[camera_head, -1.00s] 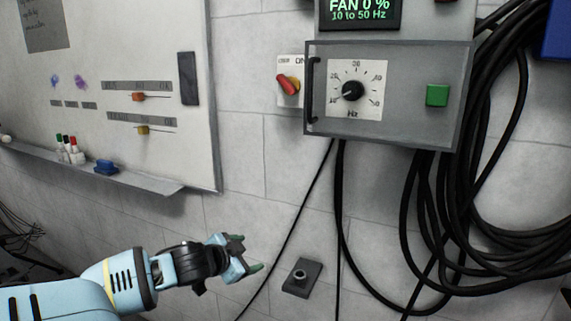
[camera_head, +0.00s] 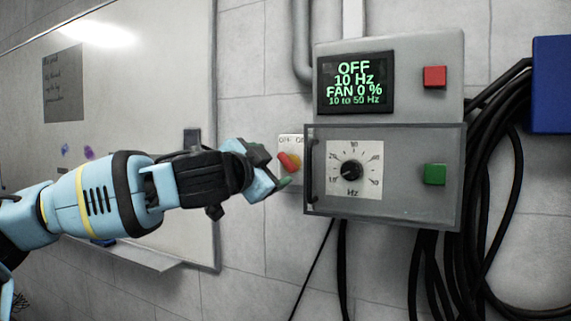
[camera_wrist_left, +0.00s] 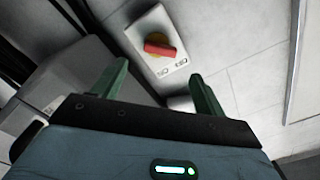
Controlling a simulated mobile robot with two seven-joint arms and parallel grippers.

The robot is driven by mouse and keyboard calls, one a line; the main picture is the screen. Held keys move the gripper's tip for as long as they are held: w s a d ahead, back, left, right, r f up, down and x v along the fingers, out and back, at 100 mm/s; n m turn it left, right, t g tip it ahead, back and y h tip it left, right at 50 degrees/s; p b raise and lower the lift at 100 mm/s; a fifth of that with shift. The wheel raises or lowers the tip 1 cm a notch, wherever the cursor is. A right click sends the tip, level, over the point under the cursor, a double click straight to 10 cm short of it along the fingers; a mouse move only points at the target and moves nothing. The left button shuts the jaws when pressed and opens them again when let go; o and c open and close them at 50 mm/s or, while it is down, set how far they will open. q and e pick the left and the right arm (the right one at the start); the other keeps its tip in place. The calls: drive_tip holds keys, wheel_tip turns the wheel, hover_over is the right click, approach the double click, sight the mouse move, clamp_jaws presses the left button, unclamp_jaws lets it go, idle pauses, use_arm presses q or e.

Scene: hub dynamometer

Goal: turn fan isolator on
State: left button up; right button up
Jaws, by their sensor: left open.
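The fan isolator is a white wall plate with a red handle on a yellow disc (camera_head: 289,160), left of the grey control box in the head view. Its red handle lies tilted in that view. In the left wrist view the isolator (camera_wrist_left: 160,48) shows ahead of and between the fingertips. My left gripper (camera_head: 283,168) is at the isolator's left side in the head view, overlapping its lower left. In the left wrist view the left gripper (camera_wrist_left: 160,80) is open with green fingers apart and nothing between them. Whether a finger touches the handle cannot be told. My right gripper is not in view.
The grey control box (camera_head: 415,199) with a dial (camera_head: 351,170) and green button (camera_head: 434,174) stands right beside the isolator. Above it are a display (camera_head: 355,82) and red button (camera_head: 434,77). Black cables (camera_head: 487,200) hang right. A whiteboard (camera_head: 140,50) is left.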

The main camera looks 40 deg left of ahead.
sight(286, 162)
use_arm(q)
drive_tip(key=shift+x, duration=3.95)
drive_tip(key=shift+f, duration=0.1)
drive_tip(key=c, duration=1)
